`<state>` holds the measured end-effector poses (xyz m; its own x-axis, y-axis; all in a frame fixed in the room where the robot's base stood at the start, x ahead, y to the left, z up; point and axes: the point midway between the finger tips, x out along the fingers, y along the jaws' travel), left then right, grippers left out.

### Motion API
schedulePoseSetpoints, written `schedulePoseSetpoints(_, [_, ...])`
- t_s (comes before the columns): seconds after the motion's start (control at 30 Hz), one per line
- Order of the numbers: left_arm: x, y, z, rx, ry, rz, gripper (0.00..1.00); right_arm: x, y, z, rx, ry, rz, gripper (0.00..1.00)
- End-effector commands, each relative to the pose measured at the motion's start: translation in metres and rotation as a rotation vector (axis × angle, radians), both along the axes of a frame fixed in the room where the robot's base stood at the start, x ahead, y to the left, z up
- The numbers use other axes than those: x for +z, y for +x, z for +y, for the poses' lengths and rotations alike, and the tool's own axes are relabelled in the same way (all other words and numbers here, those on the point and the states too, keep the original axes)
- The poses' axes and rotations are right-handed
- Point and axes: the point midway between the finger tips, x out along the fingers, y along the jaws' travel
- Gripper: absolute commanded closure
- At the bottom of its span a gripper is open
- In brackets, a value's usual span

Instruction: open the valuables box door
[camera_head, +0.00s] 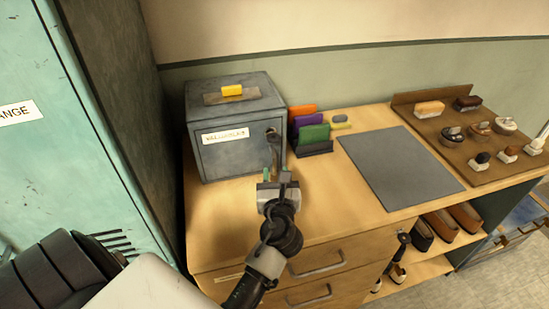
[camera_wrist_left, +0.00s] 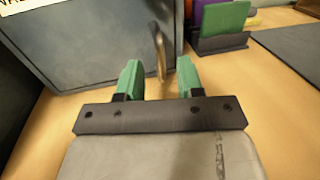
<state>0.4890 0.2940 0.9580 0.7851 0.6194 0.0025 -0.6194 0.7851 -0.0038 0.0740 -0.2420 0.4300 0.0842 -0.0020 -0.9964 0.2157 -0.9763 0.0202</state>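The valuables box (camera_head: 225,130) is a grey metal box with a white label on its front, standing at the left end of the wooden desk. Its door (camera_head: 222,157) looks shut. A handle (camera_head: 273,138) sits at the right side of the door; in the left wrist view the handle (camera_wrist_left: 159,50) hangs down between my fingers' lines. My left gripper (camera_head: 276,174) is in front of the box, just below the handle. Its green fingertips (camera_wrist_left: 158,78) are apart. The handle's lower end appears between or just beyond them; I cannot tell whether they touch. My right gripper is not in view.
A yellow block (camera_head: 232,90) lies on a brown pad on the box. A rack of coloured cards (camera_head: 312,135) stands close right of the box. A grey mat (camera_head: 400,165) and a board of brushes (camera_head: 470,130) lie further right. A teal locker (camera_head: 75,110) is at left.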

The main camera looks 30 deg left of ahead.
Motion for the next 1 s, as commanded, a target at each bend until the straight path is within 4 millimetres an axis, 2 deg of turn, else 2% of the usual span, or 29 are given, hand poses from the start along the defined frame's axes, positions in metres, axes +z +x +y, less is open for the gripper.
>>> schedulePoseSetpoints(0.1, [0.002, 0.018, 0.014, 0.001, 0.002, -0.001, 0.63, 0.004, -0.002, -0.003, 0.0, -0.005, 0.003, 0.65])
schedulePoseSetpoints(0.3, [0.001, 0.036, 0.028, -0.001, 0.001, 0.0, 0.63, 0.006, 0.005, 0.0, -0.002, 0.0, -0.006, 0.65])
schedulePoseSetpoints(0.67, [0.0, 0.041, 0.032, -0.001, -0.001, 0.001, 0.63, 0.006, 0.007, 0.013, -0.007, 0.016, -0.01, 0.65])
schedulePoseSetpoints(0.77, [0.0, 0.04, 0.032, -0.001, -0.001, 0.001, 0.75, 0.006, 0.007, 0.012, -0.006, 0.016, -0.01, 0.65])
schedulePoseSetpoints(0.9, [0.0, 0.041, 0.031, -0.002, 0.0, 0.001, 0.97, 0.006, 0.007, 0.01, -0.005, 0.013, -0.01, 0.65])
schedulePoseSetpoints(0.93, [0.0, 0.041, 0.031, -0.002, 0.0, 0.001, 1.0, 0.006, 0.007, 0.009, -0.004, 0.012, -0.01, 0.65])
schedulePoseSetpoints(1.0, [0.0, 0.041, 0.031, -0.002, 0.001, 0.001, 1.0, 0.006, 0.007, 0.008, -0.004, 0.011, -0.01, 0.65])
